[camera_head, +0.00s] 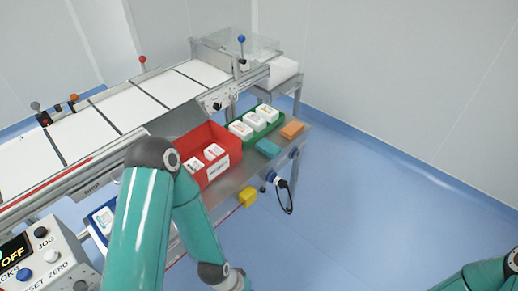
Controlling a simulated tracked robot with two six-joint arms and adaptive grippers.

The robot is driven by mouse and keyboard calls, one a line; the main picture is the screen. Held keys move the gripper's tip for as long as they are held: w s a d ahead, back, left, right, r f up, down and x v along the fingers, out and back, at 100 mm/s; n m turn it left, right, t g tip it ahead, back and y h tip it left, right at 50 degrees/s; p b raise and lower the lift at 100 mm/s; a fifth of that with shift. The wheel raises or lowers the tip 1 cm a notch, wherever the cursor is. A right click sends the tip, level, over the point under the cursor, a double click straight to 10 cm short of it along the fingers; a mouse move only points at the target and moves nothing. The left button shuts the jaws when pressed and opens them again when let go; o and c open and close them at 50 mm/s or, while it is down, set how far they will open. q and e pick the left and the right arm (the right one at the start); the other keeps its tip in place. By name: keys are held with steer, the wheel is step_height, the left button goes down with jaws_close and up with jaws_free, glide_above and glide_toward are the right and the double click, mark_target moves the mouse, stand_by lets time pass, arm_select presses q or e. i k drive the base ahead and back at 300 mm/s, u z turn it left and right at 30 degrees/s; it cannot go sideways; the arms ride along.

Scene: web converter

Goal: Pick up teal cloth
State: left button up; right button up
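A teal folded piece (268,148), which looks like the teal cloth, lies flat on the grey metal shelf (232,182) in front of the conveyor. It is between the red bin and an orange folded piece (292,130), just in front of the green tray. Nothing touches it from above. My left arm comes across the lower left, with its wrist at the bottom edge; its gripper is out of the frame. My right arm shows only at the bottom right corner, and its gripper is out of the frame too.
A red bin (222,172) with white packs stands left of the teal piece. A green tray (240,141) of white packs is behind it. A yellow block (247,196) is at the shelf's front edge. A control box (42,262) is lower left. The blue floor at right is clear.

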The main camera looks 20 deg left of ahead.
mark_target(270, 149)
steer(key=i, duration=1)
steer(key=u, duration=0.05)
